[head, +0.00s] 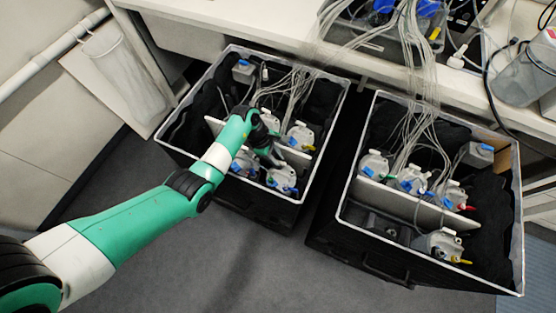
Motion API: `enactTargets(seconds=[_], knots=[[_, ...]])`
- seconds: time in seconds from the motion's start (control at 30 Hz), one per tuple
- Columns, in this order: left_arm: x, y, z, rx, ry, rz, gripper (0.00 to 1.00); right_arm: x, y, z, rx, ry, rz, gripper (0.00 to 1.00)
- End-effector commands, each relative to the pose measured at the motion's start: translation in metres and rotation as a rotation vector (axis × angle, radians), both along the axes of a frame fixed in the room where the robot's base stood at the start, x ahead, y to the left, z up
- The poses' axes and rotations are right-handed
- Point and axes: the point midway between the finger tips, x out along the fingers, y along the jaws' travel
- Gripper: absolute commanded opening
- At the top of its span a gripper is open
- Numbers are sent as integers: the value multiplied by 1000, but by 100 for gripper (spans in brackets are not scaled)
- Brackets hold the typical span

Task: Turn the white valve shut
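Several grey bottles with pale and coloured valve fittings stand in the left black case (215,187). One bottle (281,180) with blue parts is near the case's front wall, and another (300,137) stands behind it to the right. I cannot tell at this size which fitting is the white valve. My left gripper (275,158) reaches down into this case, just above and behind the front bottle. Its fingers are small and dark, so I cannot tell whether they are open or touch anything. My arm hides part of the bottles. My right gripper is not in view.
A second black case (354,243) on the right holds more bottles, including one (437,243) near its front. Bundles of clear tubes (412,95) run from both cases up to a white bench (280,42). The grey floor in front is clear.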

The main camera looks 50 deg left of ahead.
Motion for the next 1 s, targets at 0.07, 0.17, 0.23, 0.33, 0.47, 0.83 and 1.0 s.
enactTargets(seconds=[0.07,0.17,0.23,0.33,0.47,0.83,1.0], knots=[[1,-2,-4,0,0,-1,30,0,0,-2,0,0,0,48],[1,-2,-4,0,0,-1,30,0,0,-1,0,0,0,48],[1,-2,-3,0,0,-1,30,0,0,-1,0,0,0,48],[1,-2,-3,0,0,-1,23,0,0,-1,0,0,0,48],[1,-2,-3,0,0,-1,0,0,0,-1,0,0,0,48],[3,-1,-5,-1,-1,-58,0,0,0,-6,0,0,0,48],[3,-1,-4,-1,-2,-164,0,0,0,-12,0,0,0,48]])
